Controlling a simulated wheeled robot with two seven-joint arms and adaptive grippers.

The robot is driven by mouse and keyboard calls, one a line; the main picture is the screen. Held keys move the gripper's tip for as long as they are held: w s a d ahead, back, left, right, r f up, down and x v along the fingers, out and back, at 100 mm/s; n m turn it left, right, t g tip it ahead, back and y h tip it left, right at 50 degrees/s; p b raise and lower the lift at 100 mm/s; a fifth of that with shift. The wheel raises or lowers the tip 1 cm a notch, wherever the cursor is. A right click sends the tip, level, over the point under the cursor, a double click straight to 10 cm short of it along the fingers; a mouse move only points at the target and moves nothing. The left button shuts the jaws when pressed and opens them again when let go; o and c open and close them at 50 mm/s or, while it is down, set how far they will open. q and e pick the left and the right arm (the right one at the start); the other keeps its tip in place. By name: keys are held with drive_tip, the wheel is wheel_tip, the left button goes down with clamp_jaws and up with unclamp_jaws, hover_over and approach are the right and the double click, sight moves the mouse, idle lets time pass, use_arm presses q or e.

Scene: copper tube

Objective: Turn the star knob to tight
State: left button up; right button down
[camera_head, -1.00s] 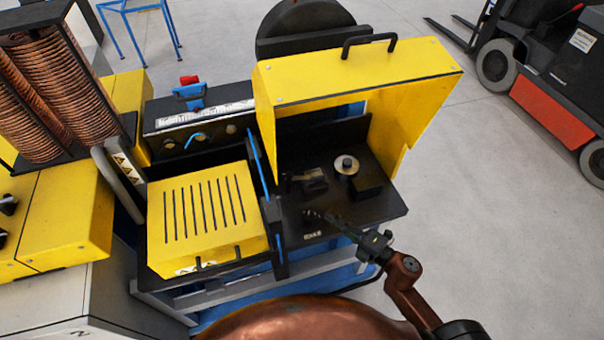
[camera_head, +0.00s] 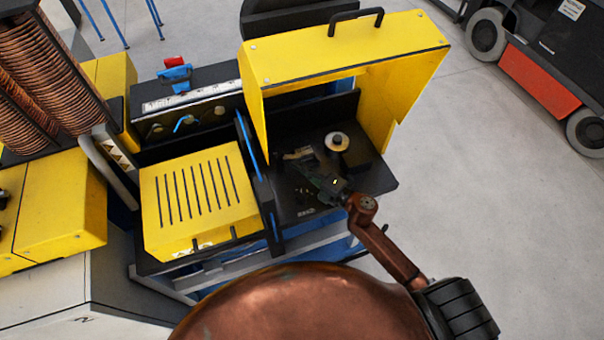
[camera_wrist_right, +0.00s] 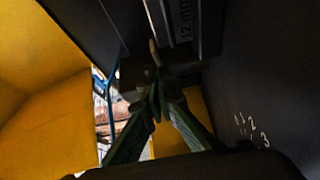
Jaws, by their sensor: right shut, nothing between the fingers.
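My right gripper (camera_head: 311,172) is over the black bed of the machine, under the raised yellow guard. In the wrist view its two green-grey fingers (camera_wrist_right: 155,100) meet at the tips, shut and empty. A small dark lobed shape (camera_head: 303,193), perhaps the star knob, sits on the bed just below the fingers in the head view, above a small white marking. It is too dark to be sure, and I cannot see how it is turned. I cannot tell whether the fingers touch anything. My left gripper is not in view.
The yellow guard (camera_head: 350,50) stands open around the bed. A pale round roller (camera_head: 337,141) and dark blocks stand behind the gripper. A slotted yellow cover (camera_head: 195,195) is to the left. White numerals (camera_wrist_right: 252,132) show on a dark surface in the wrist view.

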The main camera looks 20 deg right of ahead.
drive_tip(key=shift+w, duration=0.2)
drive_tip(key=shift+w+d+r, duration=0.1)
drive_tip(key=shift+w+d, duration=0.2)
drive_tip(key=shift+w, duration=0.4)
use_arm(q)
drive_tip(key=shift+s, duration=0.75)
use_arm(e)
drive_tip(key=shift+w+d+r, duration=0.1)
drive_tip(key=shift+w+d, duration=0.05)
drive_tip(key=shift+d, duration=0.05)
